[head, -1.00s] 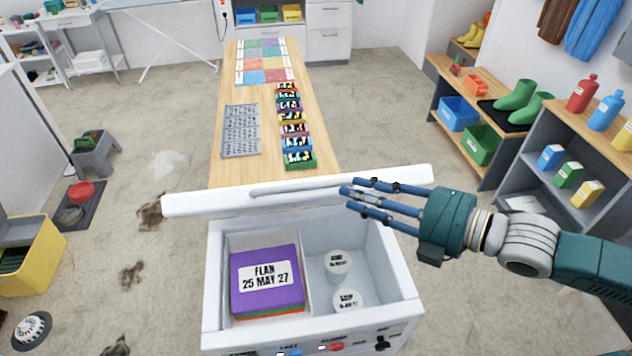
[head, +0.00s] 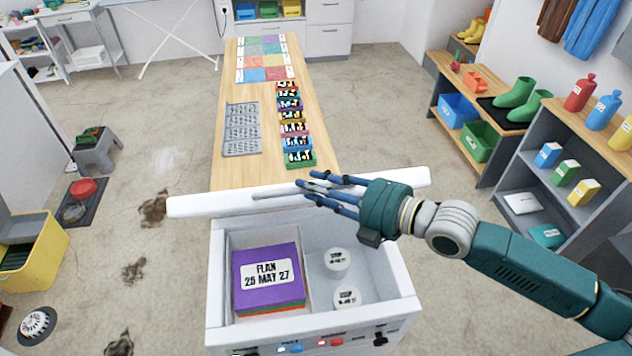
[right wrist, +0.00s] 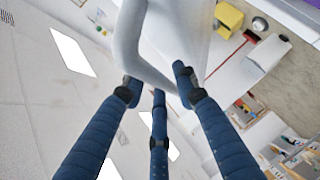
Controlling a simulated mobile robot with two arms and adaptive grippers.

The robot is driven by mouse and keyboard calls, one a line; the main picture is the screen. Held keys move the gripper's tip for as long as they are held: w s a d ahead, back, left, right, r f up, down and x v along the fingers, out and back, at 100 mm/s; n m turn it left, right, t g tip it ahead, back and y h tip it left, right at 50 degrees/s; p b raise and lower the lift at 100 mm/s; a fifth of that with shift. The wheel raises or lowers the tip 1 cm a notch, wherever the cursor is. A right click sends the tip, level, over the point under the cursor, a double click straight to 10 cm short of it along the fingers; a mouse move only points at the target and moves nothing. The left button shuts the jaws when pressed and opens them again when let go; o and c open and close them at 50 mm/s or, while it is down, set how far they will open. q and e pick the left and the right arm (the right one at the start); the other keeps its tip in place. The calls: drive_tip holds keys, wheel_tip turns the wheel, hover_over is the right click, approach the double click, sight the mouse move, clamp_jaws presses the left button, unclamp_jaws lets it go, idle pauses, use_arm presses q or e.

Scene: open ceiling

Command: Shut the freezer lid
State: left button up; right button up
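The freezer (head: 385,270) is a small white chest at the bottom centre of the head view. Its lid (head: 205,204) stands raised at the far side, seen nearly edge-on, with a bar handle (head: 272,194) on it. Inside are a purple box labelled FLAN (head: 268,272) and two white tubs. My right gripper (head: 312,187) is at the lid, its blue fingers spread over the handle's right part. In the right wrist view the pale handle (right wrist: 128,45) runs close by the open fingers (right wrist: 158,90); contact is unclear. My left gripper is out of view.
A wooden table (head: 228,170) with cards and colourful boxes lies behind the lid. Shelves with boots and bottles (head: 580,95) stand at the right. A yellow bin (head: 45,250) stands at the left. Knobs and switches line the freezer's front.

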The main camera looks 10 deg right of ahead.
clamp_jaws()
drive_tip(key=shift+f, duration=0.1)
use_arm(q)
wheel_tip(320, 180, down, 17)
drive_tip(key=b, duration=1.7)
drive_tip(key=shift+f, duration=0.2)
use_arm(e)
drive_tip(key=s+f+n+t+y, duration=0.1)
drive_tip(key=s+f, duration=0.7)
drive_tip(key=f, duration=0.3)
drive_tip(key=s+f+n+t, duration=0.1)
drive_tip(key=s+f, duration=0.7)
drive_tip(key=f, duration=0.3)
drive_tip(key=shift+s+n+t+y, duration=0.3)
drive_tip(key=shift+s+y, duration=0.1)
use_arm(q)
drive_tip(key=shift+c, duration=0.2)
use_arm(e)
drive_tip(key=shift+r, duration=0.1)
